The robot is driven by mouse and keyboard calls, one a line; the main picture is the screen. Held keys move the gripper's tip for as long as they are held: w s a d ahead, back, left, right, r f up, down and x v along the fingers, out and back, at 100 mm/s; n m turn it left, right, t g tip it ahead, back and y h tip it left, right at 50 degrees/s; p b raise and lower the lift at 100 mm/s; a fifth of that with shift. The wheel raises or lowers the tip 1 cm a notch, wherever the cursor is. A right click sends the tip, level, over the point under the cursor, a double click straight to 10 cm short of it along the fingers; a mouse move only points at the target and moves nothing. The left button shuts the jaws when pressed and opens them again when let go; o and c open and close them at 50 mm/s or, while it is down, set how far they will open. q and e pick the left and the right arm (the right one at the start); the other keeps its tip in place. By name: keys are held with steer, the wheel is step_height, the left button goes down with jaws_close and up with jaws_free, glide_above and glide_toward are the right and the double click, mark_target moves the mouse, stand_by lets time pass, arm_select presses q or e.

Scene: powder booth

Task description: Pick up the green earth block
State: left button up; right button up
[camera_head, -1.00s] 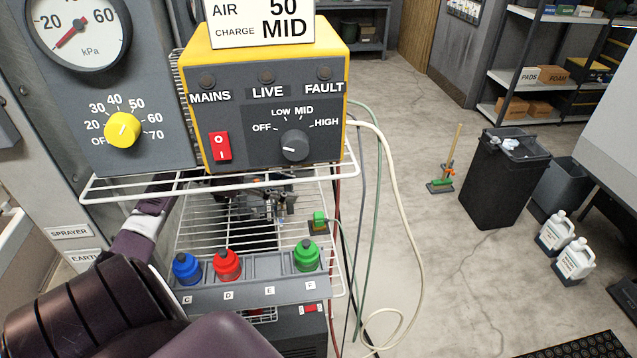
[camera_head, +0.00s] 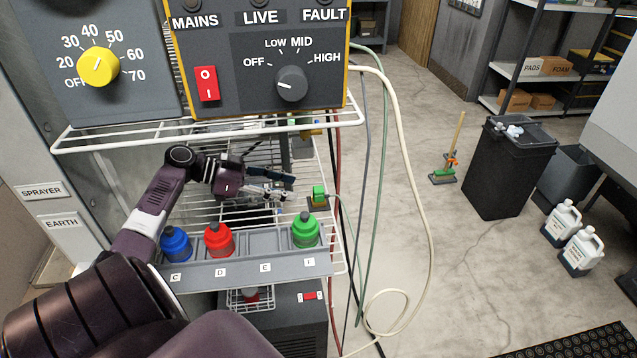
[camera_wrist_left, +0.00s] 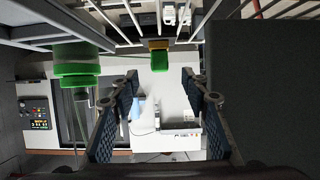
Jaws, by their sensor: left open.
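The green earth block (camera_head: 319,196) is a small bright green piece on a dark base, at the right side of the lower wire shelf, with a cable beside it. In the left wrist view the green block (camera_wrist_left: 159,61) shows ahead, above centre and between the finger directions. My left gripper (camera_head: 287,189) is open and empty, just left of the block and apart from it, fingers pointing right. In the left wrist view its two padded fingers (camera_wrist_left: 160,100) stand wide apart. My right gripper is not in view.
An upper wire shelf with the yellow-edged control box (camera_head: 225,40) is above. Hoses (camera_head: 398,150) hang at right.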

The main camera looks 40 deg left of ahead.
mark_target(313, 200)
arm_select(q)
steer(key=x, duration=0.7)
steer(key=shift+w+d+p, duration=0.2)
steer(key=shift+w+p, duration=0.1)
steer(key=shift+p, duration=0.1)
steer(key=shift+s, duration=0.1)
steer(key=shift+c, duration=0.6)
steer(key=c, duration=1)
steer(key=shift+r, duration=0.1)
